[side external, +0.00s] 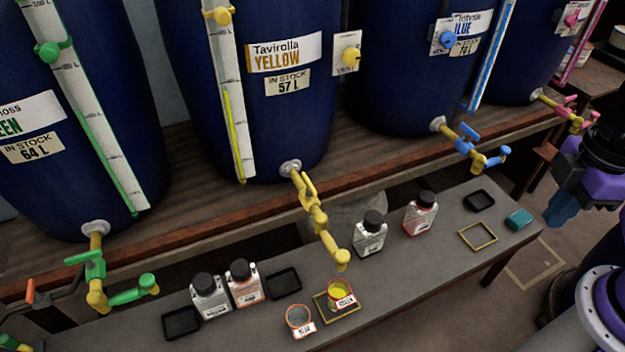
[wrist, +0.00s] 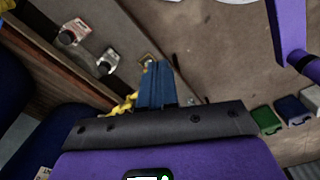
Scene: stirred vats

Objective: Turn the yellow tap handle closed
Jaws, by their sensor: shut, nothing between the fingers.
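The yellow tap (side external: 318,220) comes out of the low front of the blue vat labelled YELLOW (side external: 285,100) in the side external view. Its yellow handle (side external: 308,186) lies near the top of the tap, close to the line of the pipe. A cup with yellow contents (side external: 341,293) stands below the spout. My gripper (side external: 560,212) is at the far right of that view, well apart from this tap, with its blue fingers pointing down. In the wrist view the blue fingers (wrist: 157,68) are together and empty. A yellow tap part (wrist: 122,106) shows beside them; I cannot tell whose.
Taps with green (side external: 130,294), blue (side external: 468,145) and pink (side external: 565,110) handles flank the yellow one. Several bottles stand on the grey bench, including a clear one (side external: 370,237). A grey cup (side external: 299,318) stands beside the yellow cup. An empty yellow frame (side external: 478,236) lies farther right.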

